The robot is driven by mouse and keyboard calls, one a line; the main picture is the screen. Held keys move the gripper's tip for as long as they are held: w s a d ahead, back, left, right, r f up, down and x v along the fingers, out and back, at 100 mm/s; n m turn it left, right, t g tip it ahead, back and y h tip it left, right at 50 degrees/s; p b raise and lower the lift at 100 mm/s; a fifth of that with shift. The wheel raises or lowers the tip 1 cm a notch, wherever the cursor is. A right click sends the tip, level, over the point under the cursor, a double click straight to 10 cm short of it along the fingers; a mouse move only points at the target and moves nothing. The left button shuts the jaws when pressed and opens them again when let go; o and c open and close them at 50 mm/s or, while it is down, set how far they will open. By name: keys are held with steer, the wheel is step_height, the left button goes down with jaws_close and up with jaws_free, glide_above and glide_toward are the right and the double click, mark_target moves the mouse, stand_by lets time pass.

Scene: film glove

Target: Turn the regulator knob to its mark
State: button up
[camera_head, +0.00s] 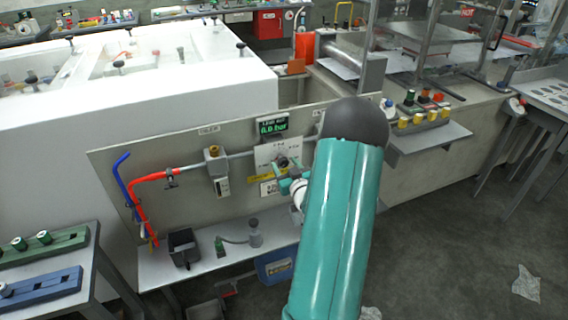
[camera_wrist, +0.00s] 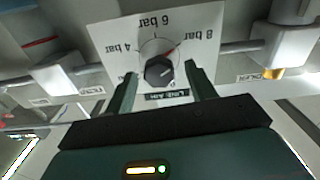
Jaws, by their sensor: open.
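The regulator knob (camera_wrist: 158,71) is dark and round, on a white dial plate (camera_wrist: 108,38). The wrist view shows the plate upside down, with 4, 6 and 8 bar marks and a red line between 6 and 8. I cannot clearly tell where the knob points. My gripper (camera_wrist: 161,69) is open, one finger on either side of the knob, with no clear contact visible. In the head view my arm hides part of the panel, and my gripper (camera_head: 287,184) is small beside the dial plate (camera_head: 266,154). The display (camera_head: 272,127) above reads about 0.0 bar.
The panel (camera_head: 118,165) carries a grey pipe, a small white unit (camera_head: 218,172), red and blue hoses (camera_head: 134,200) and a yellow part (camera_head: 262,177) close to my gripper. A shelf below holds a black box (camera_head: 184,247). A button box (camera_head: 420,118) stands right.

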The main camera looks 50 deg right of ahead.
steer(key=shift+x, duration=0.85)
steer(key=c, duration=1)
steer(key=shift+o, duration=0.2)
